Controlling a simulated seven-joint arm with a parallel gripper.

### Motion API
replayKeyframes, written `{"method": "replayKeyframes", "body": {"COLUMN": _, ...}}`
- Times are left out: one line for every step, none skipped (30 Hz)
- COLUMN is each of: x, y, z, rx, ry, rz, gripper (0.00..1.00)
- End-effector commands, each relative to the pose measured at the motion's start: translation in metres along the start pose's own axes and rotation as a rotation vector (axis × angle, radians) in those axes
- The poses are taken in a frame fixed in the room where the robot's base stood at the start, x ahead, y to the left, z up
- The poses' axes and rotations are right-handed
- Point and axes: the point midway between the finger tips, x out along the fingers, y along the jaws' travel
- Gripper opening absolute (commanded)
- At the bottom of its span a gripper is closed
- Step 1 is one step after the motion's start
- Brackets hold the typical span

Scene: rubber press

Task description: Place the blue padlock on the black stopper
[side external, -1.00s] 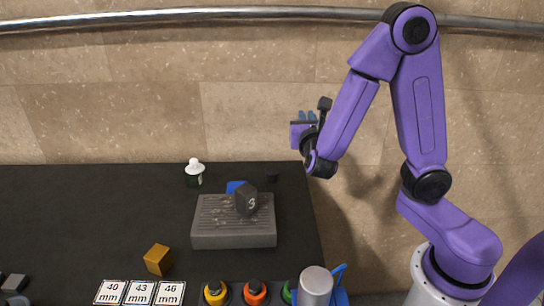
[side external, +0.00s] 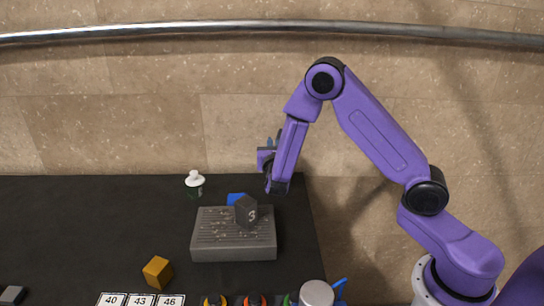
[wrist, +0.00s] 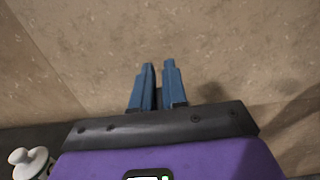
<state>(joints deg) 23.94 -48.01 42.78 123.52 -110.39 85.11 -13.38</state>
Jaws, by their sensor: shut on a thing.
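A blue thing (side external: 236,199), perhaps the padlock, shows behind a dark block marked 8 (side external: 246,211) at the back of the grey grooved slab; the block hides most of it. I cannot make out the black stopper for certain. My gripper (side external: 270,143) is above the back right of the table, right of the slab and apart from it. In the wrist view its two blue fingers (wrist: 158,68) point at the wall, close together with a narrow gap. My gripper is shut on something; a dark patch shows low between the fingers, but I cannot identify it.
The grey slab (side external: 233,250) stands on the black table (side external: 80,225). A white-topped bottle (side external: 195,179) is at the back and a gold cube (side external: 157,271) in front. Number cards (side external: 141,300) and a grey cylinder (side external: 316,293) line the front. The table's left is mostly clear.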

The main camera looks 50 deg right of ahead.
Motion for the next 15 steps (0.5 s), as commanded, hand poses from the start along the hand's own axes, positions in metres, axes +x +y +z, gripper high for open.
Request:
{"method": "replayKeyframes", "body": {"x": 0.002, "y": 0.001, "z": -0.003, "rx": 0.000, "ry": 0.000, "rz": -0.001, "gripper": 0.00}}
{"method": "replayKeyframes", "body": {"x": 0.003, "y": 0.002, "z": -0.004, "rx": 0.001, "ry": 0.000, "rz": -0.001, "gripper": 0.00}}
{"method": "replayKeyframes", "body": {"x": 0.003, "y": 0.003, "z": -0.005, "rx": 0.001, "ry": -0.001, "rz": -0.001, "gripper": 0.00}}
{"method": "replayKeyframes", "body": {"x": 0.004, "y": 0.003, "z": -0.006, "rx": 0.000, "ry": 0.000, "rz": -0.001, "gripper": 0.00}}
{"method": "replayKeyframes", "body": {"x": 0.005, "y": 0.004, "z": -0.008, "rx": 0.000, "ry": 0.000, "rz": -0.001, "gripper": 0.00}}
{"method": "replayKeyframes", "body": {"x": 0.007, "y": 0.005, "z": -0.011, "rx": -0.001, "ry": 0.000, "rz": -0.001, "gripper": 0.00}}
{"method": "replayKeyframes", "body": {"x": 0.009, "y": 0.006, "z": -0.014, "rx": -0.001, "ry": 0.000, "rz": -0.001, "gripper": 0.00}}
{"method": "replayKeyframes", "body": {"x": 0.008, "y": 0.006, "z": -0.019, "rx": -0.003, "ry": 0.001, "rz": 0.000, "gripper": 0.00}}
{"method": "replayKeyframes", "body": {"x": 0.007, "y": 0.006, "z": -0.024, "rx": -0.003, "ry": 0.001, "rz": 0.000, "gripper": 0.00}}
{"method": "replayKeyframes", "body": {"x": 0.007, "y": 0.006, "z": -0.028, "rx": -0.004, "ry": 0.001, "rz": 0.000, "gripper": 0.00}}
{"method": "replayKeyframes", "body": {"x": 0.008, "y": 0.006, "z": -0.031, "rx": -0.003, "ry": 0.001, "rz": 0.000, "gripper": 0.00}}
{"method": "replayKeyframes", "body": {"x": 0.008, "y": 0.006, "z": -0.035, "rx": -0.001, "ry": 0.001, "rz": -0.001, "gripper": 0.00}}
{"method": "replayKeyframes", "body": {"x": 0.008, "y": 0.006, "z": -0.037, "rx": -0.001, "ry": 0.001, "rz": -0.001, "gripper": 0.00}}
{"method": "replayKeyframes", "body": {"x": 0.008, "y": 0.006, "z": -0.039, "rx": 0.000, "ry": 0.001, "rz": -0.001, "gripper": 0.00}}
{"method": "replayKeyframes", "body": {"x": 0.008, "y": 0.006, "z": -0.041, "rx": 0.000, "ry": 0.000, "rz": -0.001, "gripper": 0.00}}
